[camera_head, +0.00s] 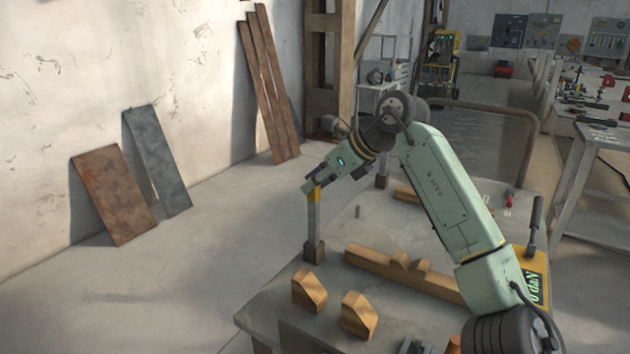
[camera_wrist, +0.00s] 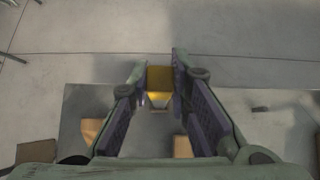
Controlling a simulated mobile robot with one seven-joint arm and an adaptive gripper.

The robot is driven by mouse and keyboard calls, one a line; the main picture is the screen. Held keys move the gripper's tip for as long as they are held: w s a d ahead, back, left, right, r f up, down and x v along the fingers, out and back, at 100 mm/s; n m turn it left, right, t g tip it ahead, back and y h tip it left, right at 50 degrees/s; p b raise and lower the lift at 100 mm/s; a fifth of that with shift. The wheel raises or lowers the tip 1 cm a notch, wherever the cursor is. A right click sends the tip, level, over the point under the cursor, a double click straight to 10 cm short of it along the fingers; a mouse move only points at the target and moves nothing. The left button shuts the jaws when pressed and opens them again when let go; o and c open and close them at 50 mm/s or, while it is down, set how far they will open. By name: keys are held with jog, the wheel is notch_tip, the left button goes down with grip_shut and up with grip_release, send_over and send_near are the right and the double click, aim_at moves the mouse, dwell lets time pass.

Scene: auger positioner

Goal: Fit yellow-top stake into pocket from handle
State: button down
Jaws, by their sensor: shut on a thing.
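The yellow-top stake (camera_head: 314,228) is a grey upright post with a yellow band near its top. My gripper (camera_head: 312,187) is shut on its top end from above. In the wrist view the yellow top (camera_wrist: 160,78) sits between the two fingers of my gripper (camera_wrist: 160,88). The stake's lower end meets a brown pocket (camera_head: 313,252) at the left edge of the grey table (camera_head: 290,308). The stake looks upright and in line with this pocket. I cannot tell how deep its end sits.
A long wooden beam (camera_head: 410,277) with raised blocks lies across the table. Two wooden wedge blocks, one left (camera_head: 309,290) and one right (camera_head: 358,314), stand near the front. The floor left of the table is clear.

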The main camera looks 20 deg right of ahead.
jog(key=shift+f+b, duration=0.45)
jog(key=shift+f, duration=0.2)
jog(key=c, duration=1.4)
grip_release()
jog(key=v, duration=1.2)
